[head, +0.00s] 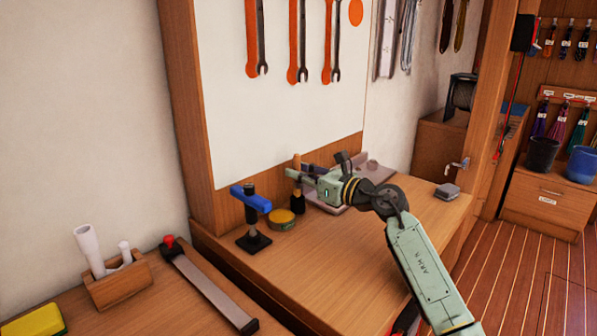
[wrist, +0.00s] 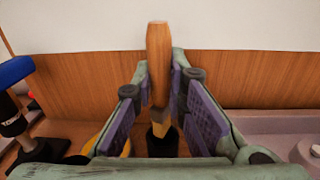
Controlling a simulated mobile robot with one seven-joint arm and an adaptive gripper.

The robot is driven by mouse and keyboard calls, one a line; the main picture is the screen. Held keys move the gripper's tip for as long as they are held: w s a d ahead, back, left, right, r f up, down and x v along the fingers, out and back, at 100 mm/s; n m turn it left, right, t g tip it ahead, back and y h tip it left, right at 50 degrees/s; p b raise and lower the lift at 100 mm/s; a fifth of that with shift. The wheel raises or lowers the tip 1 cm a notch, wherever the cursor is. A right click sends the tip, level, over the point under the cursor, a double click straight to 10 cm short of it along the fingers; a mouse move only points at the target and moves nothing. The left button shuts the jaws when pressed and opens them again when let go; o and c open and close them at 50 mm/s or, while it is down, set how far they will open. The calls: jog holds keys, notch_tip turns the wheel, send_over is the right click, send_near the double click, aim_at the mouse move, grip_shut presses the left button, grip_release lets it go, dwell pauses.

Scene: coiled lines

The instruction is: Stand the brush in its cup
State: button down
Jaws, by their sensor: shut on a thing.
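The brush has a wooden handle that stands upright in the wrist view (wrist: 158,60) and shows in the head view (head: 296,162). My gripper (head: 292,173) is shut on the handle from both sides; its purple-padded fingers flank it in the wrist view. A grey band and a yellowish lower part (wrist: 170,128) show below the fingers. Beneath is a dark, upright cup (head: 298,203), also in the wrist view (wrist: 162,145). The brush's lower end meets or overlaps the cup's top; I cannot tell how deep it sits.
A blue-topped black stand (head: 251,203) and a yellow round tin (head: 282,218) are left of the cup. A grey tray (head: 330,205) lies to the right. The wooden back panel is close behind. The bench front is largely clear, with a small grey block (head: 447,191) at right.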

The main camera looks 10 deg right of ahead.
jog(key=shift+f, duration=0.1)
jog(key=shift+f+b, duration=0.1)
jog(key=shift+b, duration=0.2)
jog(key=c, duration=1.6)
grip_release()
jog(key=shift+r+p, duration=0.25)
jog(key=shift+p, duration=0.05)
jog(key=b+v, duration=0.4)
jog(key=v, duration=0.8)
